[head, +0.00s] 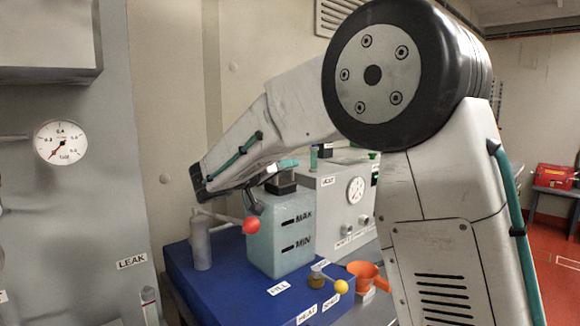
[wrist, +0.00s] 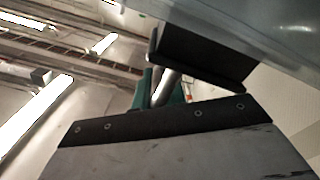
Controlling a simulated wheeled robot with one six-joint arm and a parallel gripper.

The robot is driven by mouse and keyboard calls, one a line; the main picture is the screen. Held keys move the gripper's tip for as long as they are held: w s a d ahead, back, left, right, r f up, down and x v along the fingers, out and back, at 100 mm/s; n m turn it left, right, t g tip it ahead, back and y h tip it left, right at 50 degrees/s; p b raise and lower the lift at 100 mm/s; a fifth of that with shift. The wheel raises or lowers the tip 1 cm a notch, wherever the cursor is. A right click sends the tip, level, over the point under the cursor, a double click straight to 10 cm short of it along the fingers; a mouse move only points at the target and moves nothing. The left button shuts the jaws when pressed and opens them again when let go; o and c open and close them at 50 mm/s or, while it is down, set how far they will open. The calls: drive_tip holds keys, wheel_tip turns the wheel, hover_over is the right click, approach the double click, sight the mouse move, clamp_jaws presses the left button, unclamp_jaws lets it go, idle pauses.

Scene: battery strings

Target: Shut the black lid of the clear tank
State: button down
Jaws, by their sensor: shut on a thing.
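The clear tank (head: 281,238), pale and marked MAX and MIN, stands on a blue base in the head view. A black block (head: 281,184) at its top, under my gripper, looks like its lid; I cannot tell if it sits flat or is raised. My gripper (head: 270,177) is at the tank's top, its tips partly hidden. I cannot tell what the rod belongs to.
A red ball knob (head: 251,225) is at the tank's left front, near a grey bottle (head: 201,245). A grey box with a gauge (head: 340,195) stands behind.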

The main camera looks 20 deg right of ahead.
sight(290, 184)
drive_tip(key=shift+s+f, duration=0.25)
drive_tip(key=shift+f, duration=0.25)
drive_tip(key=c, duration=1.5)
unclamp_jaws()
drive_tip(key=shift+s+r, duration=0.1)
drive_tip(key=shift+s, duration=0.05)
drive_tip(key=shift+d, duration=0.1)
drive_tip(key=shift+r, duration=0.15)
drive_tip(key=shift+r, duration=0.25)
drive_tip(key=r, duration=0.1)
drive_tip(key=s+r, duration=0.1)
drive_tip(key=r, duration=0.1)
drive_tip(key=shift+s, duration=0.1)
drive_tip(key=s+a+r, duration=0.1)
drive_tip(key=s, duration=1.3)
drive_tip(key=shift+s+a+r, duration=0.2)
drive_tip(key=shift+s+a, duration=0.1)
drive_tip(key=shift+a, duration=0.05)
